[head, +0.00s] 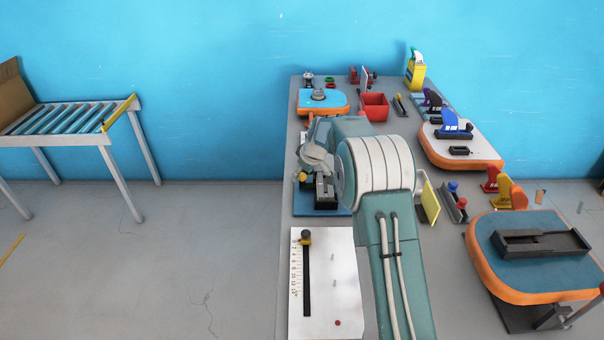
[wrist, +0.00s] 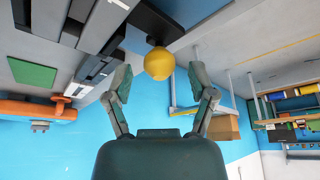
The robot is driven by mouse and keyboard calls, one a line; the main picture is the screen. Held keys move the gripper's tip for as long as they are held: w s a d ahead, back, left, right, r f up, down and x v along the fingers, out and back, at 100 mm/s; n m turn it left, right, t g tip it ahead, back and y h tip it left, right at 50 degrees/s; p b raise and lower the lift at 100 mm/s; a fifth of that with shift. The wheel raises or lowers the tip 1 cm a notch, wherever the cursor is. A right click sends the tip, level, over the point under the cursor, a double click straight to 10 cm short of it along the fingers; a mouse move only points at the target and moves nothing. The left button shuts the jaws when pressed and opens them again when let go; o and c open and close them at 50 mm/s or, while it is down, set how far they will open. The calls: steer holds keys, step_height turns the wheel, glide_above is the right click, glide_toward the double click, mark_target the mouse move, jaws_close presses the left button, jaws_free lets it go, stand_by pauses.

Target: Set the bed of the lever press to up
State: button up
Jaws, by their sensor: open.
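The lever press stands on the table at centre-left in the head view, with a blue base (head: 301,205) and dark metal parts. My arm hides much of it. A yellow ball knob (head: 303,177) shows at its left side. In the wrist view the yellow knob (wrist: 159,64) is large, on a dark part of the press. My gripper (wrist: 161,78) is open, with one finger on each side of the knob in the picture. I see gaps between the fingers and the knob. The height of the bed cannot be told.
A white panel with a scale and slider (head: 342,300) lies in front of the press. A blue-and-orange board (head: 335,97) and red bin (head: 374,106) are behind it. Several other fixtures stand right of my arm. Floor left of the table is clear up to a roller conveyor (head: 70,117).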

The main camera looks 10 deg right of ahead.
steer(key=v, duration=1.1)
steer(key=shift+r, duration=0.4)
steer(key=shift+s, duration=0.1)
steer(key=s+a+r+m+h, duration=0.1)
steer(key=s+r+m, duration=0.1)
steer(key=s+r, duration=0.6)
steer(key=s+a+r+m, duration=0.1)
steer(key=s+r, duration=0.3)
steer(key=s, duration=0.7)
steer(key=s+f+m+t, duration=0.1)
steer(key=s+m, duration=0.1)
steer(key=s, duration=0.9)
steer(key=s+f+m+h, duration=0.1)
steer(key=s+f, duration=0.1)
steer(key=s, duration=0.9)
steer(key=shift+a+f+m+t+h, duration=0.25)
steer(key=shift+f+m+t+h, duration=0.05)
steer(key=shift+m+t, duration=0.1)
